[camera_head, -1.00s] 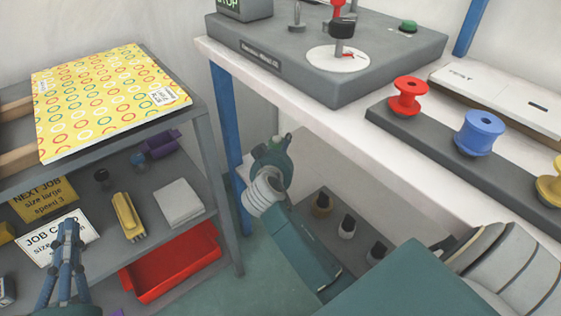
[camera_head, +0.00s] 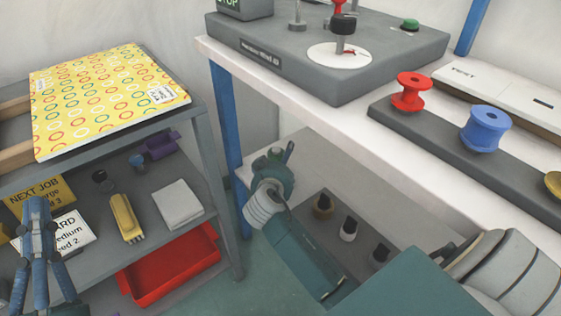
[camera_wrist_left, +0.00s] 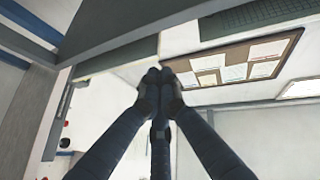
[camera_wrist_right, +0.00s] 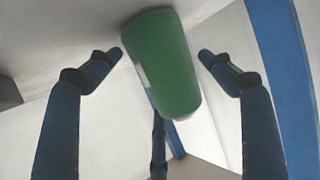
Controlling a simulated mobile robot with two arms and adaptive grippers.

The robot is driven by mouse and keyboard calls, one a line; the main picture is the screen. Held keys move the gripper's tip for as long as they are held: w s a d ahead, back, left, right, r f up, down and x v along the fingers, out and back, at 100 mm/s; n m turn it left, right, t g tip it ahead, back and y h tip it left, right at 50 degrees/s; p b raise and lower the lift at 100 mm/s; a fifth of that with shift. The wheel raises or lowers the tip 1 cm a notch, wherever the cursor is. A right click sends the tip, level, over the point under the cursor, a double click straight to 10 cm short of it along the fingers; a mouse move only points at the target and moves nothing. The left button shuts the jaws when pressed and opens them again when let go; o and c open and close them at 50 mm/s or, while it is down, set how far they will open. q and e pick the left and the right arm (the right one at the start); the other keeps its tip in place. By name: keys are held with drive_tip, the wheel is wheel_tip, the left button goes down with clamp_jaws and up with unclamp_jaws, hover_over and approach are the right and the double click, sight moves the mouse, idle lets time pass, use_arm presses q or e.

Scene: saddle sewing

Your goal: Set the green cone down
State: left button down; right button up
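The green cone (camera_wrist_right: 165,65) shows in the right wrist view between the fingers of my right gripper (camera_wrist_right: 162,55). The fingers are spread, one on each side of the cone, with small gaps at the fingertips. The cone's far end is against or near a pale surface; I cannot tell whether it touches. In the head view my right gripper (camera_head: 279,157) is low under the white table, and the cone is mostly hidden there. My left gripper (camera_wrist_left: 160,76) has its fingertips together with nothing between them. In the head view it is at the lower left (camera_head: 37,215).
A blue leg (camera_head: 226,120) is close to my right gripper. A shelf unit with a red tray (camera_head: 170,268) stands left.

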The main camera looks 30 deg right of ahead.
drive_tip(key=shift+s+a+r, duration=0.1)
drive_tip(key=shift+s+a, duration=0.05)
drive_tip(key=p+v, duration=0.1)
drive_tip(key=v, duration=0.4)
drive_tip(key=shift+p, duration=0.3)
use_arm(q)
wheel_tip(320, 180, down, 15)
drive_tip(key=w+a+g+y+p, duration=0.1)
drive_tip(key=g+y, duration=0.1)
drive_tip(key=g, duration=0.5)
drive_tip(key=shift+w+a+y, duration=0.25)
drive_tip(key=shift+w+y, duration=0.05)
drive_tip(key=shift+w, duration=0.1)
use_arm(e)
drive_tip(key=v, duration=0.6)
drive_tip(key=shift+s+a, duration=0.15)
drive_tip(key=shift+s, duration=0.1)
drive_tip(key=shift+r, duration=0.15)
